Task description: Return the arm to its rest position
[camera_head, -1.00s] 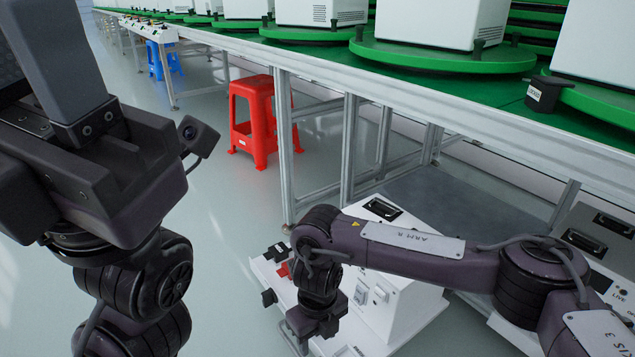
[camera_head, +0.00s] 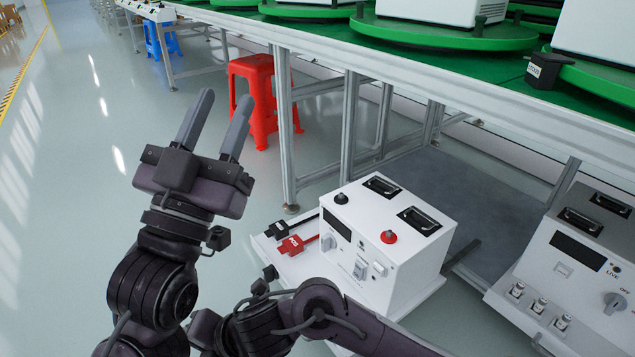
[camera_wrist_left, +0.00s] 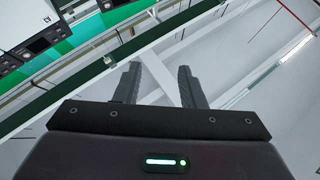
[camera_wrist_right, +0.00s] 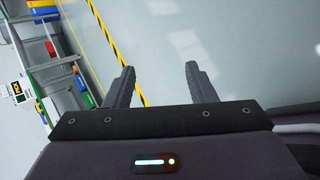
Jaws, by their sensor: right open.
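My left gripper (camera_head: 227,96) is raised at the left of the head view, its two fingers pointing up and apart with nothing between them. In the left wrist view its fingers (camera_wrist_left: 158,70) also stand apart and empty. My right arm crosses the bottom of the head view; its gripper cannot be made out there. In the right wrist view my right gripper (camera_wrist_right: 160,68) is open and empty, over bare grey floor.
A white power unit (camera_head: 402,262) with red and black plugs (camera_head: 292,245) beside it stands right of my left arm. Another white unit (camera_head: 590,255) is further right. A long metal-framed bench (camera_head: 450,112) with green turntables runs behind. A red stool (camera_head: 262,125) stands near its legs. Floor at left is clear.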

